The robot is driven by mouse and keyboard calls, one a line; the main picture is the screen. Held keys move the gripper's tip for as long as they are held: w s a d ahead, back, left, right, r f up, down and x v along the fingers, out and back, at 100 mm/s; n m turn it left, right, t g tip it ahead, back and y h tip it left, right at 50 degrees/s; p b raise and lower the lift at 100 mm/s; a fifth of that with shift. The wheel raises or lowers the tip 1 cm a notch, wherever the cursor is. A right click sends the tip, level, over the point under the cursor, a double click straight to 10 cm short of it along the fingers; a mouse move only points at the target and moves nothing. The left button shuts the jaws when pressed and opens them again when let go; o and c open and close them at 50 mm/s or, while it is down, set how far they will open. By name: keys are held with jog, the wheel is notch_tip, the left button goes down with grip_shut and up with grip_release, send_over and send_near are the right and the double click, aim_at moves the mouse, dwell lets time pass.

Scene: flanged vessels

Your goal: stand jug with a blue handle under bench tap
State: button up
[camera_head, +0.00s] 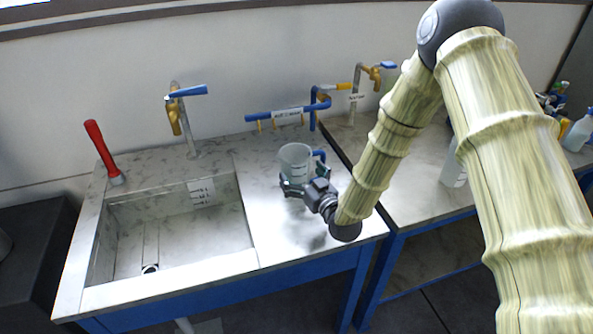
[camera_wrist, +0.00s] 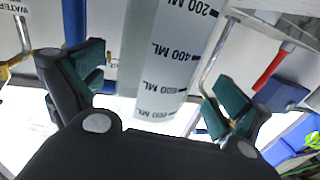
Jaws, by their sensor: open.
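The clear graduated jug (camera_head: 296,163) stands upright on the bench top right of the sink; its blue handle (camera_head: 320,157) points right. My gripper (camera_head: 304,182) is open at the jug's near side, low down. In the wrist view my gripper (camera_wrist: 155,88) has one finger on each side of the jug (camera_wrist: 165,60), whose markings appear upside down. I cannot tell whether either finger touches it. Two yellow taps with blue levers show: one behind the sink (camera_head: 175,112) and one on the right-hand bench (camera_head: 374,76). Neither is over the jug.
The sink basin (camera_head: 180,235) lies left of the jug. A blue pipe rail (camera_head: 288,112) runs behind the jug. A red-handled tool (camera_head: 102,150) stands at the sink's back left. A clear bottle (camera_head: 453,170) stands right, partly hidden by my arm. The bench front is clear.

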jog(key=shift+p+x, duration=0.75)
jog(key=shift+x, duration=1.3)
jog(key=shift+d, duration=0.15)
jog(key=shift+w, duration=0.1)
jog(key=c, duration=1.1)
jog(key=shift+r, duration=0.15)
